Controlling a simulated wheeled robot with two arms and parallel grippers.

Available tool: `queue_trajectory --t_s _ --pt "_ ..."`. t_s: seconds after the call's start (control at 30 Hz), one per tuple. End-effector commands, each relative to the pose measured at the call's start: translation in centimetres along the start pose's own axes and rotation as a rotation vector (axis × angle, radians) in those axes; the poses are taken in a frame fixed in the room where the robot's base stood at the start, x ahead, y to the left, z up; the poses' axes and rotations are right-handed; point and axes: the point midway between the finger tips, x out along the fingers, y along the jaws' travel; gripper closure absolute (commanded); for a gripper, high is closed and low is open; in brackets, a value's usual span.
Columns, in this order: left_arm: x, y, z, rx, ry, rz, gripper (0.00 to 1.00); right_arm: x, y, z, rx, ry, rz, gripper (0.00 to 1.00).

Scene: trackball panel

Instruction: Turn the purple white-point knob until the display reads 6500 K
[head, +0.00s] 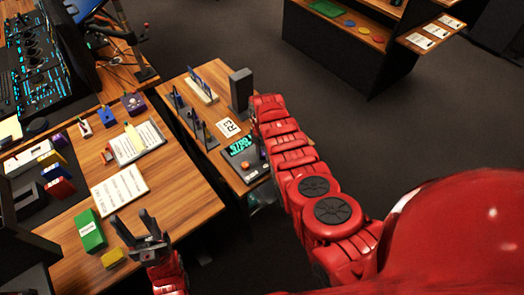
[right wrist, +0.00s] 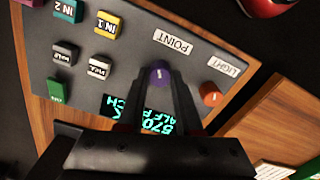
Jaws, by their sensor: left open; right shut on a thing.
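The purple knob (right wrist: 160,72) with a white mark stands on the grey panel (right wrist: 130,50), below a label "POINT", in the right wrist view. My right gripper (right wrist: 162,82) is shut on this knob. The teal display (right wrist: 158,113) is upside down there and partly hidden by the gripper; I can make out digits like "570" and a "K". The display is also lit in the head view (head: 240,146), too small to read surely. My left gripper (head: 136,228) is open and empty over the left desk.
An orange knob (right wrist: 211,94) labelled "LIGHT" stands close beside the right gripper. Yellow, white and green buttons, such as the yellow IN 1 button (right wrist: 104,26), are on the panel. A green box (head: 90,231) and papers (head: 119,190) lie on the left desk.

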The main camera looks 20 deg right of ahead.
Motion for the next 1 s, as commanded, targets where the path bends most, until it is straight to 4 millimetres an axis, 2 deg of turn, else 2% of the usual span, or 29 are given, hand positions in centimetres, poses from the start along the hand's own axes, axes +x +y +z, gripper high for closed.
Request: queue_trajectory --t_s 0.27,0.47,1.0 --pt "-0.06 0.00 0.01 0.000 0.000 0.000 0.50 0.03 -0.01 0.02 0.031 -0.001 0.000 1.00" --pt "-0.23 0.01 0.04 0.000 0.000 0.000 0.50 0.11 -0.02 0.07 0.130 -0.003 -0.001 1.00" --pt "-0.80 0.04 0.13 0.000 0.000 0.000 0.50 0.14 0.02 0.12 0.621 -0.003 0.000 1.00"
